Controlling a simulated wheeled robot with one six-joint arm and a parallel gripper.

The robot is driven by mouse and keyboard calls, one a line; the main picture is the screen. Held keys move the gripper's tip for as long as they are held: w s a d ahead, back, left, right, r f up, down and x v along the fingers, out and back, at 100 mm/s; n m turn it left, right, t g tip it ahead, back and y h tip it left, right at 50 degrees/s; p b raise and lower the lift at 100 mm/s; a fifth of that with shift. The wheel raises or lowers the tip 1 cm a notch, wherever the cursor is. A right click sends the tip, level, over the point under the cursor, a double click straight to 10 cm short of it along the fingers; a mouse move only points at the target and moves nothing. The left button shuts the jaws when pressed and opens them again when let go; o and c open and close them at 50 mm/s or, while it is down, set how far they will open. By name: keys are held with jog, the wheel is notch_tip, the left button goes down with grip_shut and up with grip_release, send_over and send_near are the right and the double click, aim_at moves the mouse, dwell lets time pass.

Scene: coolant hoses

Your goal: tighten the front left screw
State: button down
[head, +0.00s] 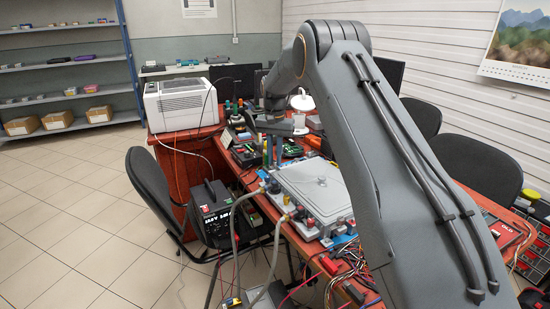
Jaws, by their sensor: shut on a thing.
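A grey box with a flat lid (318,183) lies on the red bench, with hoses and coloured fittings along its near side. Its screws are too small to make out, and my arm covers its right part. My gripper (268,124) is small in the head view, beyond the box and above the cluttered bench near the tools. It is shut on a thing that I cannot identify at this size. Upright coloured handles (268,150) show just below it; I cannot tell whether it touches them.
Grey hoses (236,232) hang off the bench's near edge. Loose wires (350,270) lie at the front. A black power supply (213,207), a white machine (180,104) and a black chair (160,190) are on the left. Open tiled floor lies further left.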

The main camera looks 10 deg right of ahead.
aim_at(275, 161)
jog(key=c, duration=1.7)
grip_release()
jog(key=shift+r, duration=0.1)
notch_tip(275, 161, up, 8)
jog(key=shift+f+b, duration=0.2)
jog(key=shift+b, duration=0.4)
jog(key=shift+r, duration=0.1)
